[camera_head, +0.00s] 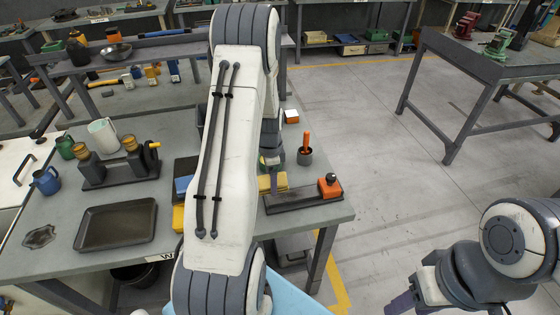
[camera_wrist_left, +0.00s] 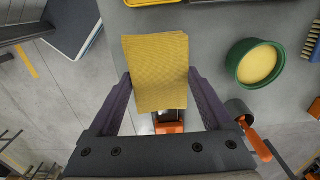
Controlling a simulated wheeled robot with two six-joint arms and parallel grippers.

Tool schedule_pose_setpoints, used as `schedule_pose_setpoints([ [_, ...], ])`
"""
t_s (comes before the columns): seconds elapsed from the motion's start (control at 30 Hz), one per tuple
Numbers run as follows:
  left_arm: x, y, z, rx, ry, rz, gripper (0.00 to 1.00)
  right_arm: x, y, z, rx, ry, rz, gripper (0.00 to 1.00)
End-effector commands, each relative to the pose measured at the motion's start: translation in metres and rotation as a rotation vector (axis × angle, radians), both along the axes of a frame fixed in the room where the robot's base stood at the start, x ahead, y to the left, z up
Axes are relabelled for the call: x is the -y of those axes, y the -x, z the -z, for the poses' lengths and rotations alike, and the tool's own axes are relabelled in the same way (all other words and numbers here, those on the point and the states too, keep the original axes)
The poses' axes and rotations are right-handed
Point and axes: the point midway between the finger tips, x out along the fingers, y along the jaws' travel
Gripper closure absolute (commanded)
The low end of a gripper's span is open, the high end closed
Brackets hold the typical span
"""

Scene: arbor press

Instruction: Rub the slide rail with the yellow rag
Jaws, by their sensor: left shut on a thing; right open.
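My left gripper (camera_wrist_left: 158,84) is shut on the yellow rag (camera_wrist_left: 156,70), which sits between its purple fingers in the left wrist view. In the head view the rag (camera_head: 274,182) shows just right of my left arm, at the left part of the slide rail (camera_head: 300,198). The rail is a long dark piece with an orange block (camera_head: 329,186) at its right end. In the wrist view the rag hides most of the rail; I cannot tell whether they touch. My right gripper (camera_head: 416,305) is open, low at the right, partly cut off and away from the table.
A cup with an orange-handled tool (camera_head: 305,152) stands behind the rail. A green tub of yellow paste (camera_wrist_left: 255,62) and a brush (camera_wrist_left: 314,42) show in the wrist view. A dark tray (camera_head: 116,226) lies at the left. Open floor lies right of the table.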

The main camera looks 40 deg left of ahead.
Motion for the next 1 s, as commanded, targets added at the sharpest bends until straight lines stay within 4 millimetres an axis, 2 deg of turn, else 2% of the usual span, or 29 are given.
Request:
schedule_pose_setpoints([
  [0.27,-0.005,0.001,0.010,-0.001,0.000,0.028,0.61,0.000,0.000,0.008,0.000,0.000,0.001,0.50],
  [0.7,-0.005,0.001,0.054,-0.001,0.001,0.026,0.61,0.000,0.000,0.043,0.000,0.000,0.005,0.50],
  [1.0,-0.005,0.001,0.058,0.000,0.000,0.026,0.61,0.000,0.000,0.046,0.000,0.000,0.004,0.50],
])
